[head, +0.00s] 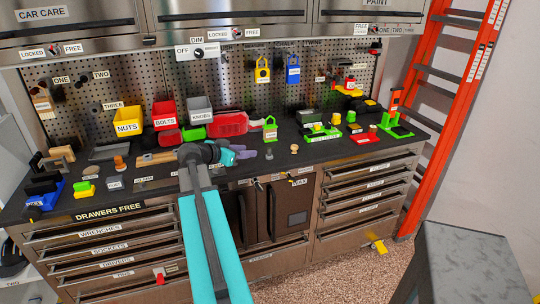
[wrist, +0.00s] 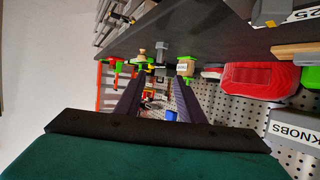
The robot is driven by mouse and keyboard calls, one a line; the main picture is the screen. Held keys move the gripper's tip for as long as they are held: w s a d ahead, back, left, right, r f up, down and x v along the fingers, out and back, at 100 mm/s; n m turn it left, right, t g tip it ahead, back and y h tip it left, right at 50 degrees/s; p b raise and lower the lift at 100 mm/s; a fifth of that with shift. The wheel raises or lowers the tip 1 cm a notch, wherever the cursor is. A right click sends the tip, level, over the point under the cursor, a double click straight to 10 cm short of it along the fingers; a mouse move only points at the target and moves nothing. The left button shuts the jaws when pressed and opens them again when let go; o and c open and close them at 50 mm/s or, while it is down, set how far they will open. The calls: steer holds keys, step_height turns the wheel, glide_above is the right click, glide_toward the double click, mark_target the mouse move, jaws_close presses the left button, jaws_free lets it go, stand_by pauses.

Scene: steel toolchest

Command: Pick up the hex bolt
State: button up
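A small grey piece that looks like the hex bolt (head: 268,153) stands on the dark benchtop, just right of my gripper in the head view. In the wrist view the grey bolt (wrist: 162,48) hangs upside down in the picture, beyond the fingertips and roughly between their lines. My gripper (head: 247,153) points right, low over the benchtop. In the wrist view its two dark fingers (wrist: 158,82) are spread apart with nothing between them. The bolt is not touching the fingers, as far as I can tell.
A small wooden knob (head: 294,148) stands right of the bolt. A green-based labelled block (head: 270,130) stands behind it. A red case (head: 228,124) and the bolts bin (head: 165,115) are behind my gripper. The benchtop's front edge is close by.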

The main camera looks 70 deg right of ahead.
steer(key=p, duration=0.2)
glide_toward(269, 148)
steer(key=shift+f+x, duration=0.25)
steer(key=shift+x, duration=0.9)
steer(key=shift+a, duration=0.1)
steer(key=shift+r+p+x, duration=0.25)
steer(key=shift+p+x, duration=0.6)
steer(key=shift+x, duration=0.4)
steer(key=shift+p+x, duration=0.45)
steer(key=shift+x, duration=1)
steer(key=shift+a, duration=0.1)
jaws_close()
